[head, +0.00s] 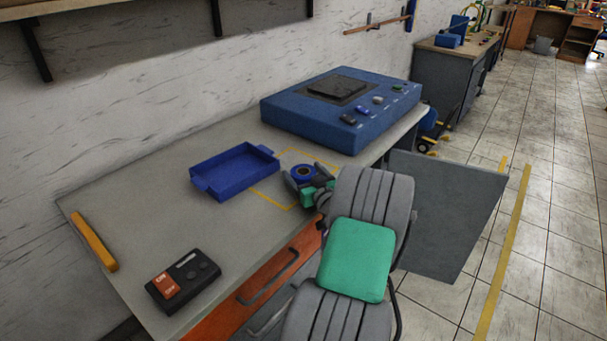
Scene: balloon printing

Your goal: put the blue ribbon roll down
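The blue ribbon roll (303,171) is a small blue ring with a dark centre in the head view. It is at the front of the grey worktable, within a yellow taped outline (287,208). My gripper (304,174) reaches in from the right, with one finger at each side of the roll. The fingers appear to touch it, so the gripper looks shut on it. Whether the roll rests on the table or is just above it cannot be told. My arm hides the table edge beside it.
An empty blue tray (234,172) lies left of the roll. A large blue machine (342,108) stands behind it. A black device (183,281) and a yellow bar (94,241) are at the table's near left. The table between is clear.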

